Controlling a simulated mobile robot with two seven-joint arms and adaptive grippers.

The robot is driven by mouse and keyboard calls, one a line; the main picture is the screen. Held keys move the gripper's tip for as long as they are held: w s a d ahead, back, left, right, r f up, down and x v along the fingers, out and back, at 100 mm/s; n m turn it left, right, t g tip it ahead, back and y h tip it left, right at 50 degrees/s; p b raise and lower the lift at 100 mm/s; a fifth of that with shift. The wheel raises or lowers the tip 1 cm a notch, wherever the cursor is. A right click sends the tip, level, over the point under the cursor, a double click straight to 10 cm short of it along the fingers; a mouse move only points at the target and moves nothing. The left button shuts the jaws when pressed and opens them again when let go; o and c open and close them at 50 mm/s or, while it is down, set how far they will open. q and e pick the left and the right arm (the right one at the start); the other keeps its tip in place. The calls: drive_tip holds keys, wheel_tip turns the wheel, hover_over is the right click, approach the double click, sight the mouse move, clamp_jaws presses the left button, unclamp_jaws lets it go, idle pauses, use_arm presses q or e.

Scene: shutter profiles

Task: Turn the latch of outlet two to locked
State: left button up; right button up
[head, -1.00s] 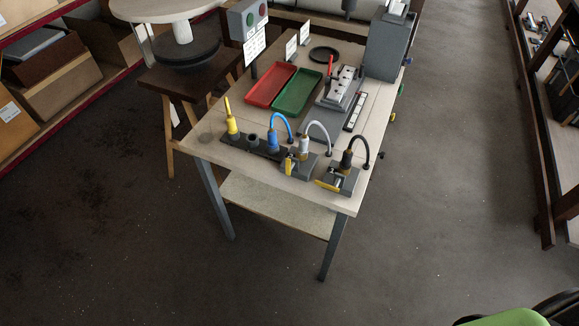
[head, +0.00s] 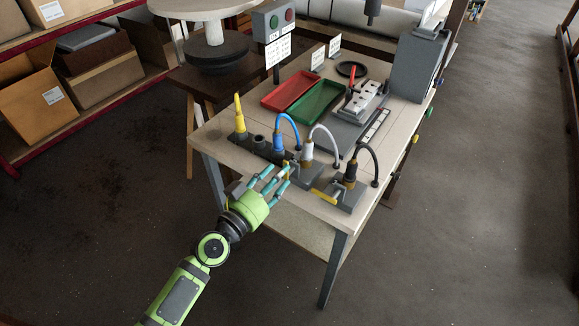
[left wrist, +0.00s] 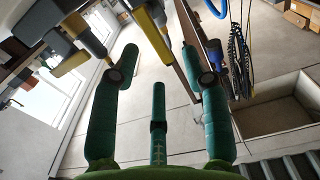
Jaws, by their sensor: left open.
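Two grey outlet blocks stand at the table's near edge. One (head: 306,177) holds a white plug (head: 307,150) and has a yellow latch (head: 286,169), partly hidden by my fingers. The other (head: 343,198) holds a black plug (head: 350,172), and its yellow latch (head: 323,196) points left. I cannot read which is outlet two. My left gripper (head: 278,176) is open and empty, its fingers close to the white-plug outlet's latch. The left wrist view shows the spread fingers and a yellow bar (left wrist: 152,35) beyond them; contact is not clear. My right gripper is out of view.
A yellow plug (head: 239,118) and a blue plug (head: 278,142) stand on a dark strip left of the outlets. Red (head: 290,91) and green (head: 317,102) trays lie behind. Cables arch above the outlets. Floor is free in front of the table.

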use_arm(q)
drive_tip(key=x, duration=0.4)
drive_tip(key=shift+w+d, duration=0.2)
drive_tip(key=shift+w, duration=0.05)
clamp_jaws()
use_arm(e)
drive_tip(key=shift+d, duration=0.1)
